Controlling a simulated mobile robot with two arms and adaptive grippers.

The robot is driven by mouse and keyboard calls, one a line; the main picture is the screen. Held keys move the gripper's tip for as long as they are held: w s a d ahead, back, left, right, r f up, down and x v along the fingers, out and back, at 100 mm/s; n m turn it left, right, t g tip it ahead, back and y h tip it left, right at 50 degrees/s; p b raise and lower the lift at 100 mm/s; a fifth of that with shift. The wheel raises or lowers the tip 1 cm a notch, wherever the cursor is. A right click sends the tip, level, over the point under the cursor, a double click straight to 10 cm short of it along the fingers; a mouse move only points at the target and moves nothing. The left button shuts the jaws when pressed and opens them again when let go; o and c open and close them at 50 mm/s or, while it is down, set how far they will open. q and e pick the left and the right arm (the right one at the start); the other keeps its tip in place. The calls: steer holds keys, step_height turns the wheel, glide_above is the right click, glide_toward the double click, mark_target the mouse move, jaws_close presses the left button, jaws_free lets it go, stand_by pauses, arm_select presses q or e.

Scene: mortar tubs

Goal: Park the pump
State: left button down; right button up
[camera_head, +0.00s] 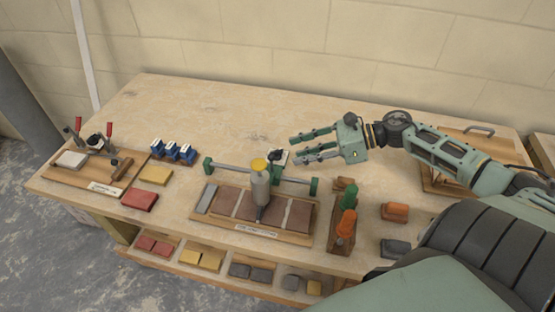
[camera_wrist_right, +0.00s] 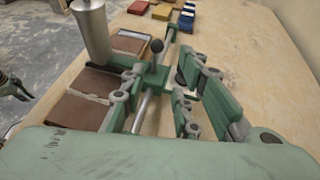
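The pump (camera_head: 261,184) is a grey upright cylinder with a yellow cap, carried on a rail (camera_head: 234,170) above a board of brown tiles (camera_head: 246,206). Its grey body also shows in the right wrist view (camera_wrist_right: 92,35). A lever with a black knob (camera_wrist_right: 156,46) stands behind the pump, on the rail carriage. My right gripper (camera_head: 292,149) is open and empty, just right of this lever. In the wrist view, the lever appears between its spread fingers (camera_wrist_right: 175,85), with no visible grip on it. My left gripper does not show clearly.
Green blocks (camera_head: 208,165) carry the rail ends. A clamp board (camera_head: 96,170), blue clips (camera_head: 173,151) and coloured blocks (camera_head: 139,200) lie left. The table's back strip (camera_head: 230,115) is clear.

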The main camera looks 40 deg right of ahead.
steer(key=p, duration=0.2)
glide_above(277, 170)
steer(key=shift+s+d+f, duration=0.25)
steer(key=shift+f, duration=0.2)
steer(key=shift+s+d+f, duration=0.2)
steer(key=shift+f, duration=0.2)
steer(key=shift+w+a+f, duration=0.3)
steer(key=shift+a+f, duration=0.05)
steer(key=shift+a, duration=0.25)
jaws_close()
steer(key=shift+w+d, duration=0.1)
